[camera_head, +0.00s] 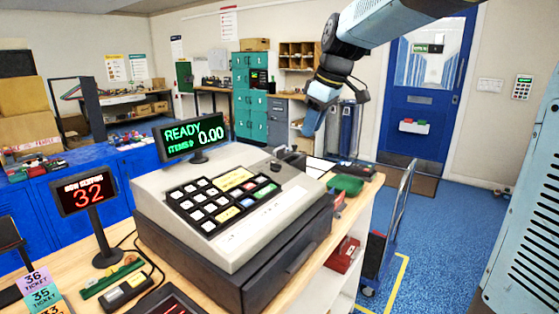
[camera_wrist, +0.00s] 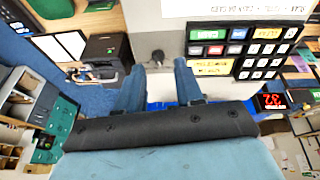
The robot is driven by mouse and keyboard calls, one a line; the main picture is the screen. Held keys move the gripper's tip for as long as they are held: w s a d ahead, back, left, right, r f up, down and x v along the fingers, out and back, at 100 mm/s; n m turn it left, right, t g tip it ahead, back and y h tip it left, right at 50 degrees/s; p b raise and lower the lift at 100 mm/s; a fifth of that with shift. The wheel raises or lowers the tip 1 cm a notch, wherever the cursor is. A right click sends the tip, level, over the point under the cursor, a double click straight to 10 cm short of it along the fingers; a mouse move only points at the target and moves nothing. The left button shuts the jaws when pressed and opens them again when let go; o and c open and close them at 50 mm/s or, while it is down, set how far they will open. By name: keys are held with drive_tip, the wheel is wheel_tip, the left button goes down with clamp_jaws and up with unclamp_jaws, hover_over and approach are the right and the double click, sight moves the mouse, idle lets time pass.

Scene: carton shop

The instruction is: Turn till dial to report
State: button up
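The grey till (camera_head: 225,232) stands on the wooden counter, with a small dark dial (camera_head: 275,166) on its top near the back right corner. Its display (camera_head: 192,137) reads READY and 0.00. My gripper (camera_head: 309,132) hangs above and to the right of the dial in the head view, clear of the till. In the wrist view, my gripper's two blue fingers (camera_wrist: 159,67) are apart with nothing between them. The dial (camera_wrist: 157,57) shows just beyond the fingertips, about midway across the gap. The dial's markings are too small to read.
The till keypad (camera_head: 222,196) lies left of the dial. A dark box (camera_head: 290,156) and a green tray (camera_head: 345,185) sit behind and right of the till. A red "32" sign (camera_head: 83,194) stands at left. Open blue floor (camera_head: 440,235) lies right of the counter.

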sight(277, 164)
drive_tip(key=w+a+n+y, duration=0.1)
drive_tip(key=w+a+n, duration=0.2)
drive_tip(key=w, duration=0.3)
drive_tip(key=shift+g, duration=0.4)
drive_tip(key=x, duration=1.4)
drive_tip(key=shift+a, duration=0.15)
drive_tip(key=c, duration=0.6)
drive_tip(key=shift+c, duration=0.3)
